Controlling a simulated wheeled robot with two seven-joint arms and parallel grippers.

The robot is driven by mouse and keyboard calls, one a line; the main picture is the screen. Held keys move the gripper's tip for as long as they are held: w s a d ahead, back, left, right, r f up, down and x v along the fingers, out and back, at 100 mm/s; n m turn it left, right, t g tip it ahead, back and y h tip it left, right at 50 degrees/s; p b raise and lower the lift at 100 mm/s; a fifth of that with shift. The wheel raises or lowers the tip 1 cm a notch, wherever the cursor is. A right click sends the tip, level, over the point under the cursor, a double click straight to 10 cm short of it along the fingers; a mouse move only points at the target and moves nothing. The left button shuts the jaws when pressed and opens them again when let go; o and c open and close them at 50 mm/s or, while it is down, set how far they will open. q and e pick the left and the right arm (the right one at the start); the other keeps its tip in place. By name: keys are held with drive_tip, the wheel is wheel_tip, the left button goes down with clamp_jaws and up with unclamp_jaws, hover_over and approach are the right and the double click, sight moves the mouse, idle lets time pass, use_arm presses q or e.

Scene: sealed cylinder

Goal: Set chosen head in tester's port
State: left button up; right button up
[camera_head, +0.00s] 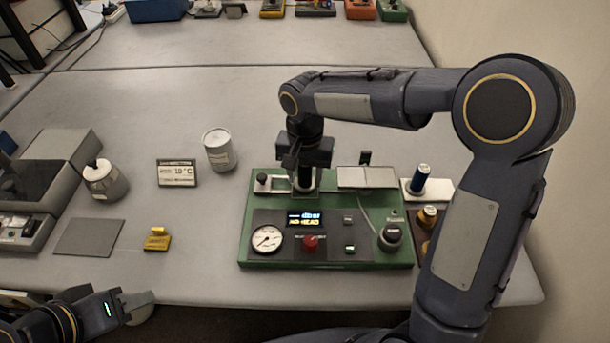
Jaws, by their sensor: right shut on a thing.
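The tester (376,254) is a green-framed unit on the table, with a round white gauge (267,239), a lit display (305,218) and a red button (311,243). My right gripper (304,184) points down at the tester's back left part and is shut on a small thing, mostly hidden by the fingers. The port under it is mostly hidden too, so I cannot tell whether the held thing is seated. A blue-topped head (422,174) and a brass-coloured head (427,216) stand right of the tester. My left gripper (140,300) is low at the table's front edge, away from the tester.
A white can (219,149), a small 19 °C display (177,173), a lidded jar (104,181), a grey mat (89,238) and a yellow block (157,240) lie left of the tester. Boxes line the back. My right arm arches over the tester's right side.

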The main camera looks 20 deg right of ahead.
drive_tip(key=shift+f, duration=0.4)
drive_tip(key=shift+f, duration=0.15)
drive_tip(key=o, duration=0.8)
